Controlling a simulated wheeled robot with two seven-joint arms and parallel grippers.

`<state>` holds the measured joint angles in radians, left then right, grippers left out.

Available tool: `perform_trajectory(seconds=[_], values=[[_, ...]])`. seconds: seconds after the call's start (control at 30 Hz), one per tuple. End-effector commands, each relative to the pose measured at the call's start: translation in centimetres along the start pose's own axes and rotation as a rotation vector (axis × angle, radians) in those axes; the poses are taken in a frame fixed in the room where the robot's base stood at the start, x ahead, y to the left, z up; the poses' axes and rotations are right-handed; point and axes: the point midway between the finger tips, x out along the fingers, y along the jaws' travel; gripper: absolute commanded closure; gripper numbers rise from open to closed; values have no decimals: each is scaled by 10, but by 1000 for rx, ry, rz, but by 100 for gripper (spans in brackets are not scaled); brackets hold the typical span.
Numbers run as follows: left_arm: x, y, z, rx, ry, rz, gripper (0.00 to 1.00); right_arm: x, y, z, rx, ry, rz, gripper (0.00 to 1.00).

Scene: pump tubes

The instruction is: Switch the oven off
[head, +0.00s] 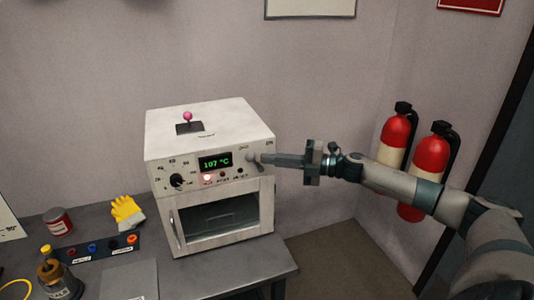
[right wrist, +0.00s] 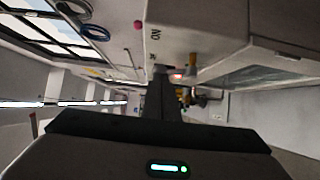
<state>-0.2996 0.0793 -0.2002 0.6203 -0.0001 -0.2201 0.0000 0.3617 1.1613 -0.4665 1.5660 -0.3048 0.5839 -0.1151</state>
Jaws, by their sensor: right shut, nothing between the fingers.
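The white oven (head: 210,125) stands on the grey table, its front turned a little to the right. Its display (head: 215,162) reads 107 °C in green and a red lamp (head: 207,178) below it is lit. A small grey lever switch (head: 252,156) sits at the upper right of the panel. My right gripper (head: 264,159) is shut and empty, its tips beside the switch; whether they touch it I cannot tell. In the right wrist view the shut fingers (right wrist: 160,85) point at the panel near an "ON" label (right wrist: 154,38). My left gripper is not in view.
A black dial (head: 177,181) is on the panel's left, and a pink-knobbed lever (head: 188,118) stands on top. Two fire extinguishers (head: 432,155) hang behind my right arm.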

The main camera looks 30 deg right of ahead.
Motion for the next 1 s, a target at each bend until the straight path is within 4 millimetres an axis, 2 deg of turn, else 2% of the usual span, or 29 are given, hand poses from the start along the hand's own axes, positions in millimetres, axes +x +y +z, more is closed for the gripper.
perform_trajectory(seconds=[0.03,0.23,0.57,0.8,1.0], values=[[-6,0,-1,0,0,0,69,5,3,0,0,0,1,100],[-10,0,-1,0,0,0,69,14,0,0,0,0,0,100],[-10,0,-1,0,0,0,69,14,-1,0,0,0,-1,100],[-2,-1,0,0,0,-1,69,32,-2,-6,-2,2,2,100],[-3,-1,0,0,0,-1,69,34,0,-8,0,2,2,100]])
